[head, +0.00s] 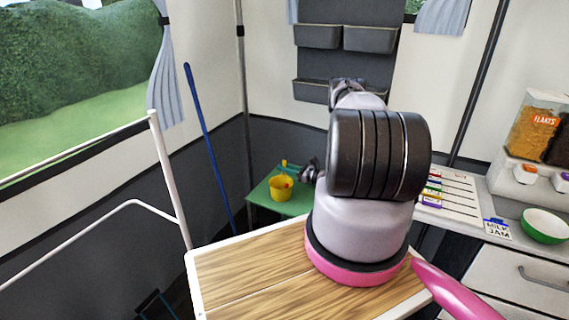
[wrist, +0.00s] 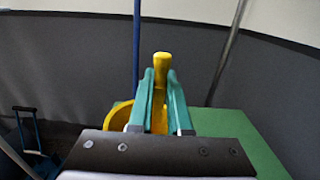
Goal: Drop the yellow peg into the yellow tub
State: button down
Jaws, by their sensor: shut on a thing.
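My gripper (wrist: 160,85) is shut on the yellow peg (wrist: 162,62), whose rounded end sticks out beyond the teal fingers. The peg also shows in the head view (head: 284,163), just above the tub's rim in the picture. The yellow tub (head: 281,194) stands upright on a small green table. In the wrist view the tub (wrist: 118,117) shows partly, left of and behind the fingers, which hide the rest. I cannot tell whether the peg is directly over the opening. A small orange-red spot shows in the tub's mouth.
The green table (head: 260,199) also shows in the wrist view (wrist: 232,125), bare to the right. A wood-topped table (head: 235,275) with a white edge is nearer. A blue pole (head: 205,140) leans left of the green table. A counter (head: 470,216) with a green bowl (head: 545,225) is right.

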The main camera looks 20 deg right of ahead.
jog(key=shift+f, duration=0.45)
jog(key=c, duration=0.8)
grip_release()
jog(key=v, duration=1)
jog(key=shift+s+d, duration=0.2)
jog(key=shift+s, duration=0.1)
